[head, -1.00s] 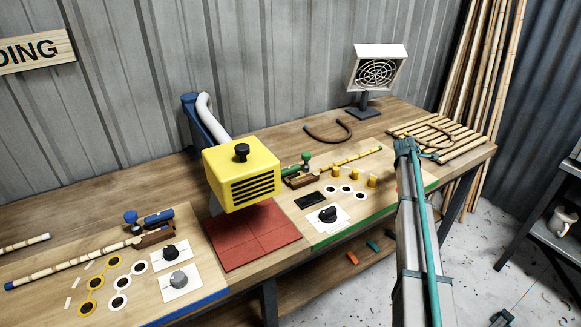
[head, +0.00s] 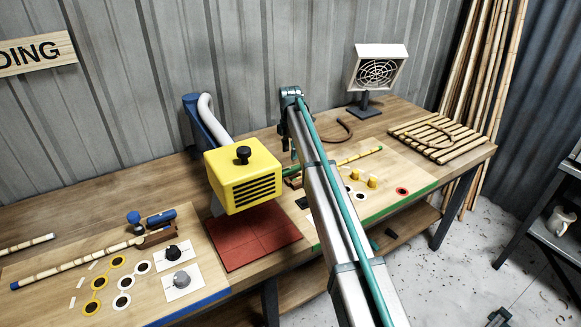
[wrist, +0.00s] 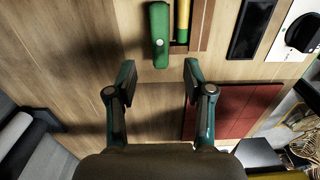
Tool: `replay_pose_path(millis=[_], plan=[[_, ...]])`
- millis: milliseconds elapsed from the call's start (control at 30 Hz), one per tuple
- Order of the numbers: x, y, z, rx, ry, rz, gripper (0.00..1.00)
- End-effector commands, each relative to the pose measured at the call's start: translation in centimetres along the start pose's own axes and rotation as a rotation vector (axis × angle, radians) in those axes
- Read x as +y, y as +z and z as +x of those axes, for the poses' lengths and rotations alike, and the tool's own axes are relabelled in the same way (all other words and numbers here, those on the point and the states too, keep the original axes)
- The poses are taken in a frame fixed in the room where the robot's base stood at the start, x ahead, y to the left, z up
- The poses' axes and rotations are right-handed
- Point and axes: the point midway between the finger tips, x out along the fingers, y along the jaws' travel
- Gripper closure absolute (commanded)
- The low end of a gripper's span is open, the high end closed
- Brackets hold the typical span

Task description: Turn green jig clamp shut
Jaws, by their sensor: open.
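The green clamp handle (wrist: 160,35) shows at the top centre of the wrist view, on the green-edged jig board. In the head view only a bit of the green clamp (head: 291,171) shows behind my arm. A rattan pole (head: 358,156) with a green end lies in the jig; its green and yellow end shows beside the handle in the wrist view (wrist: 183,20). My gripper (wrist: 159,77) is open and empty, its fingers pointing toward the handle. The handle lines up with the gap between the fingers but appears beyond their tips, apart from them.
The yellow heater box (head: 242,175) stands close left of my arm, over red tiles (head: 250,238). A black knob (wrist: 303,31) and a dark pad (wrist: 252,28) lie right of the clamp in the wrist view. Yellow pegs (head: 371,182) stand right of my arm.

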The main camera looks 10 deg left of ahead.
Motion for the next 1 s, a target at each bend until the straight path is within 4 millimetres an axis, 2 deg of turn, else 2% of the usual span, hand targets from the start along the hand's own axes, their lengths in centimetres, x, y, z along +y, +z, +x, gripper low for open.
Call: replay_pose_path(millis=[300, 500, 667, 900, 1000], plan=[[-0.1, 0.1, 5.2, -0.001, 0.0, 0.002, 0.48], [0.0, 0.1, 7.5, -0.002, 0.001, 0.003, 0.48], [0.0, 0.1, 8.3, -0.002, 0.002, 0.003, 0.48], [0.0, 0.1, 8.3, -0.002, 0.002, 0.003, 0.48], [0.0, 0.1, 8.3, -0.002, 0.002, 0.003, 0.63]])
